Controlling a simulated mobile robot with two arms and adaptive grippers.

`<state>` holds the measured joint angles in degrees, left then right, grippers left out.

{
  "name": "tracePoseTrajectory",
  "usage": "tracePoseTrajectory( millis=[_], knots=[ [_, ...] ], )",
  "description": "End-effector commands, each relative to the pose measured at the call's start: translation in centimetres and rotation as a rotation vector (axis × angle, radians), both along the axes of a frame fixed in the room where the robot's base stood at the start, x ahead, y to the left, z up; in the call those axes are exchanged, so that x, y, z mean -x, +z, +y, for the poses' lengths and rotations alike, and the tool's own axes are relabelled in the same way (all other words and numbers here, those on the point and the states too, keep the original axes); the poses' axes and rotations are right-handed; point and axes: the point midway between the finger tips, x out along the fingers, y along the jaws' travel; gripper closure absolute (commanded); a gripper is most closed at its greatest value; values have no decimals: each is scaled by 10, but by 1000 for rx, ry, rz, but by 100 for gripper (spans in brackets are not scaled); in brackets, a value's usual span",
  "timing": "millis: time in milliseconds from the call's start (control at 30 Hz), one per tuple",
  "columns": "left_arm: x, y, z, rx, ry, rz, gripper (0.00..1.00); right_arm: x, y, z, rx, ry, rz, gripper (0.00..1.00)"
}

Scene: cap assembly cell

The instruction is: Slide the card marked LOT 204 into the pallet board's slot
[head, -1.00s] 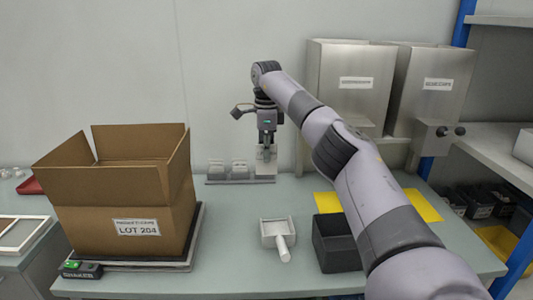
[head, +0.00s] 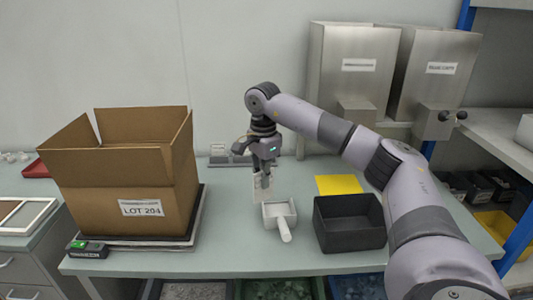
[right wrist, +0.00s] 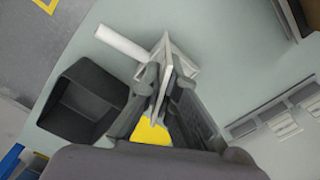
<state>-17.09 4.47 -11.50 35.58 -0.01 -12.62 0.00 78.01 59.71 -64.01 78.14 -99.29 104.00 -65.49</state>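My right gripper (head: 263,178) is shut on a pale card (head: 260,189), which it holds above the bench behind the white scoop. In the right wrist view the card (right wrist: 165,68) stands edge-on between the two dark fingers (right wrist: 160,92). Its marking cannot be read from here. A white-framed board (head: 48,212) lies on the side cabinet at the left edge, partly cut off; I cannot tell whether it is the pallet board, and no slot shows. My left gripper is out of view.
A carton (head: 120,200) labelled LOT 204 stands on a scale at left. The white scoop (head: 280,212) and black bin (head: 349,222) are near the front. A yellow sheet (head: 338,184) and a card rack (head: 222,161) lie behind. Steel hoppers (head: 355,75) stand at back right.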

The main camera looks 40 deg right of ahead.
Motion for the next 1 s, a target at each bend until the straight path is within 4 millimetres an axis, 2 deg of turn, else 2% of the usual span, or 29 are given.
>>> tracePoseTrajectory(
  millis=[33, 167, 300, 400, 500, 800, 967, 1000],
  knots=[
    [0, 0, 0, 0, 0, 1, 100, 15, -16, 14, 2, 101, 8, 100],
    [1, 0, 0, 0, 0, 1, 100, 54, -57, 60, -3, 414, 9, 100],
    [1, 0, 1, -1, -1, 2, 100, 98, -104, 115, -9, 787, 7, 100],
    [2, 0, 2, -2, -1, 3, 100, 126, -133, 149, -11, 1023, 4, 100],
    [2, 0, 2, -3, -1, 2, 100, 147, -156, 175, -11, 1204, 1, 100],
    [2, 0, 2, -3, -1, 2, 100, 190, -203, 229, -11, 1580, -3, 100],
    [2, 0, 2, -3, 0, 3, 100, 209, -223, 251, -10, 1737, -4, 100],
    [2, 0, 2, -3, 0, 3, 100, 207, -222, 251, -8, 1731, -7, 100]
  ],
)
